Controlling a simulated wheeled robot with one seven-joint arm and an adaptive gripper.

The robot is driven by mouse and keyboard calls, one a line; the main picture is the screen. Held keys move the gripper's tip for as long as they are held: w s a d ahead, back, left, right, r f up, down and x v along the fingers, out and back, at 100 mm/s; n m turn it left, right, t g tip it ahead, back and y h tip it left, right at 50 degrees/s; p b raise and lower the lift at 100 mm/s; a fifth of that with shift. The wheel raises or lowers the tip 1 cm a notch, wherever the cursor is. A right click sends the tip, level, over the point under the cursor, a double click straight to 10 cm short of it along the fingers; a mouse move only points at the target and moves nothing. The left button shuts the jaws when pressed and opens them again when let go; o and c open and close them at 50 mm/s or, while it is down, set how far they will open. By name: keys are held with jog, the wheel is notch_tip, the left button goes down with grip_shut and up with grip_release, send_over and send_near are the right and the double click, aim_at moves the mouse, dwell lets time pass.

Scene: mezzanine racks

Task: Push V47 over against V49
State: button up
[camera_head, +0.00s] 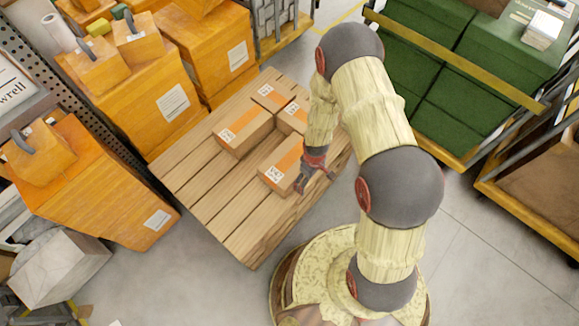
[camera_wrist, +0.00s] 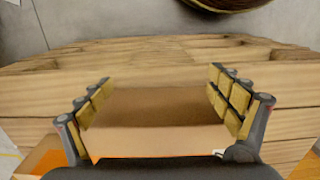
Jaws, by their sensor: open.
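A brown carton with orange tape (camera_head: 283,163), whose label seems to read V47, lies on a wooden pallet. Another carton (camera_head: 243,129) lies to its upper left, with a gap between them. Two smaller cartons (camera_head: 273,96) (camera_head: 294,115) lie behind; their labels are too small to read surely, so I cannot tell which is V49. My gripper (camera_head: 317,181) is open at the right side of the V47 carton. In the wrist view, a plain brown carton face (camera_wrist: 155,108) shows between the spread fingers of my gripper (camera_wrist: 158,95). Whether they touch it I cannot tell.
The pallet (camera_head: 225,205) has bare planks at the front and left. Orange crates (camera_head: 130,85) stand close along its left and back. Green bins (camera_head: 440,75) stand at the right behind my arm. Grey floor (camera_head: 175,285) is clear in front.

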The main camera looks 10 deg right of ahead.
aim_at(290, 163)
jog(key=shift+w+f, duration=0.1)
dwell(0.3)
jog(key=shift+w+a+b, duration=0.25)
jog(key=shift+w+a, duration=0.85)
jog(key=shift+w, duration=0.4)
jog(key=shift+w+a+b, duration=0.3)
jog(key=shift+w+a, duration=0.75)
jog(key=shift+w, duration=0.4)
jog(key=shift+w+a+b, duration=0.25)
jog(key=shift+w+a, duration=0.85)
jog(key=shift+w, duration=0.4)
jog(key=shift+w+a, duration=0.8)
jog(key=shift+w, duration=0.3)
jog(key=shift+s, duration=0.1)
jog(key=shift+s+d+p, duration=0.6)
jog(key=shift+s+d, duration=0.3)
jog(key=shift+s, duration=0.3)
notch_tip(290, 163, up, 13)
jog(key=p, duration=0.9)
jog(key=shift+c, duration=0.5)
